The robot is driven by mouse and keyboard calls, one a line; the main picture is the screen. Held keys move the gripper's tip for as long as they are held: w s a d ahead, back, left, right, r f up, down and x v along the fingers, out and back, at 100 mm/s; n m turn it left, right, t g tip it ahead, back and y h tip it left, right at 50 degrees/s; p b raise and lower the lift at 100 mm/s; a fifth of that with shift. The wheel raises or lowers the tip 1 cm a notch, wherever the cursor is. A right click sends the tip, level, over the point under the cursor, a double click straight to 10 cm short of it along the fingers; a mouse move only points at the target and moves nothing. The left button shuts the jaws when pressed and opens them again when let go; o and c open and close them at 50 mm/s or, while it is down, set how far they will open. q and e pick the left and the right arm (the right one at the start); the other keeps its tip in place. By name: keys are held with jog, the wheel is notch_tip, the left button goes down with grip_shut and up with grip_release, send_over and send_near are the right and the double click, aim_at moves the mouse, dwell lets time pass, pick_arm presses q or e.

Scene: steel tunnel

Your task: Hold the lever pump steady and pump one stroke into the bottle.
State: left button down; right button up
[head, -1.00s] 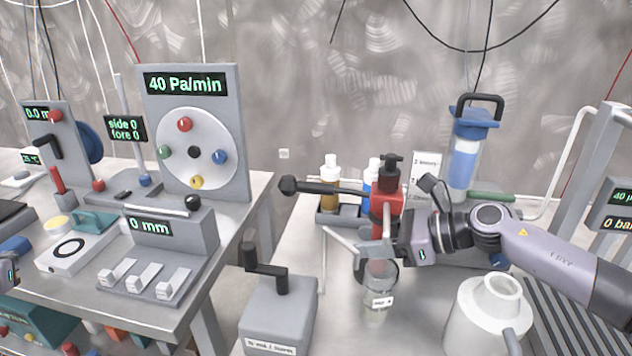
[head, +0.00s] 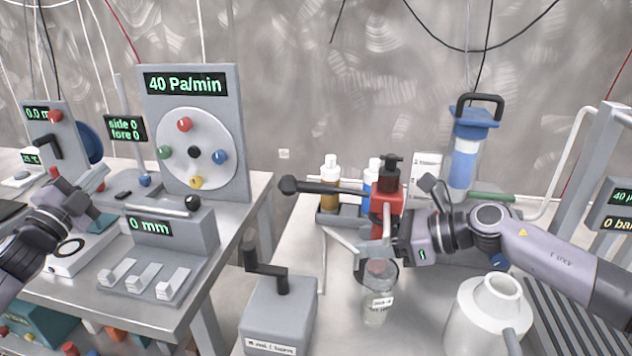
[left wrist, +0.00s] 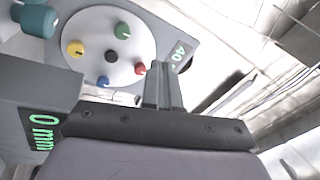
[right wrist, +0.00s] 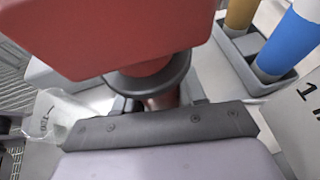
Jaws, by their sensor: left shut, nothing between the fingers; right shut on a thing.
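The lever pump (head: 388,203) is a red body with a black top, standing on the right bench. Its black lever (head: 330,188) reaches out to the left, roughly level, with a dark knob at its end. The clear labelled bottle (head: 377,303) stands below the pump's spout. My right gripper (head: 396,243) is shut on the pump's red column below the red head; the right wrist view shows the red column (right wrist: 160,97) between the fingers. My left gripper (left wrist: 165,90) is shut and empty, over the left bench in the head view, well away from the lever.
A grey crank box (head: 278,312) stands in front of the lever. A white jug (head: 488,315) is right of the bottle. Brown and blue bottles stand in a tray (head: 327,217) behind the lever. The left bench holds a dial panel (head: 240,120) and a 0 mm block (head: 165,236).

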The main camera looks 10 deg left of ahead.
pick_arm(q)
jog(key=w+d+r+m+h, duration=0.3)
jog(key=w+d+m+h, duration=0.2)
jog(key=d+m+h, duration=0.5)
jog(key=m+g+y, duration=0.5)
jog(key=m+g, duration=1.5)
jog(key=m, duration=1)
send_near(332, 189)
jog(key=w+a+r, duration=0.2)
jog(key=a, duration=0.2)
jog(key=shift+s+d+f+g, duration=0.2)
jog(key=shift+d+f+g, duration=0.2)
jog(key=shift+f, duration=0.1)
jog(key=shift+x, duration=3.45)
